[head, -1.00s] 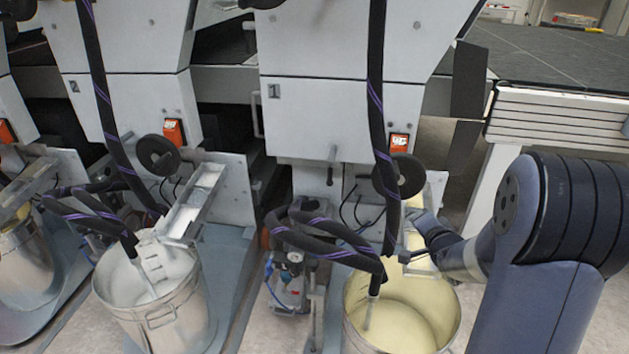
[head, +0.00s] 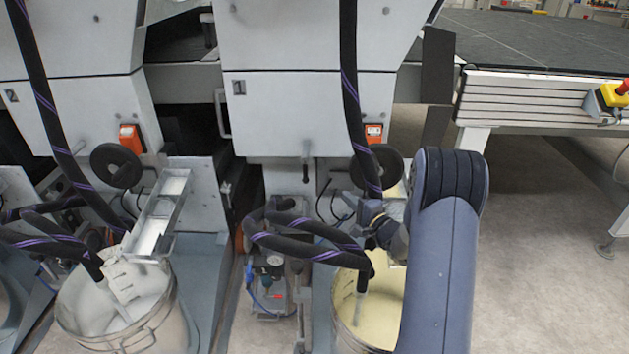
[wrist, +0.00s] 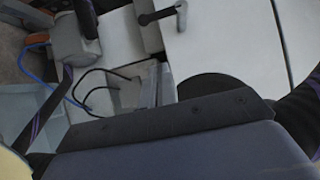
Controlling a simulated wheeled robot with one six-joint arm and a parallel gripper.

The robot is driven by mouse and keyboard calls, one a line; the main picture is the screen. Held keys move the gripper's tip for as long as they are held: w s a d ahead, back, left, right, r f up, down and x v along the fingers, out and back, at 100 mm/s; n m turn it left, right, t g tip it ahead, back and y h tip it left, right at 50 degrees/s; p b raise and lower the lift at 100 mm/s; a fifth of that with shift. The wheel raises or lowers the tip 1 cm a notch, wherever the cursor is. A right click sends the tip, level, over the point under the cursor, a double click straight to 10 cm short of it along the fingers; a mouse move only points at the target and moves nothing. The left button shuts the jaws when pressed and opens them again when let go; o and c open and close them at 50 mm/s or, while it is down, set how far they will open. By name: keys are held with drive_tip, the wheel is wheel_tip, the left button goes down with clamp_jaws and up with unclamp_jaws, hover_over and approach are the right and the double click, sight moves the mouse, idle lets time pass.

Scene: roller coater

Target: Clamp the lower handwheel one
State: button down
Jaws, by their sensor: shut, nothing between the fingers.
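The lower handwheel at unit 1 is a black disc (head: 378,168) in the head view. It sits on the front of the grey machine, below the orange switch and partly behind a hose. My gripper (head: 374,232) is just below the handwheel, close to the hose, small and partly covered by my wrist. It is shut and empty; I cannot tell whether it touches the hose. In the wrist view a black rounded shape (wrist: 212,86), probably the handwheel, is partly hidden behind my own dark wrist part. The fingertips do not show clearly there.
A black hose (head: 349,90) with purple stripes hangs in front of the handwheel. A bucket with yellowish liquid (head: 362,318) stands below my gripper. A similar handwheel (head: 117,166) is at unit 2 on the left. The floor (head: 555,250) at right is clear.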

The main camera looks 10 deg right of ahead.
sight(306, 162)
drive_tip(key=shift+w, duration=0.1)
drive_tip(key=s+a+b+x, duration=0.1)
drive_tip(key=a+b+x, duration=0.1)
drive_tip(key=x, duration=1)
drive_tip(key=shift+w+a+b, duration=0.25)
drive_tip(key=shift+a+b, duration=0.15)
drive_tip(key=shift+b, duration=0.5)
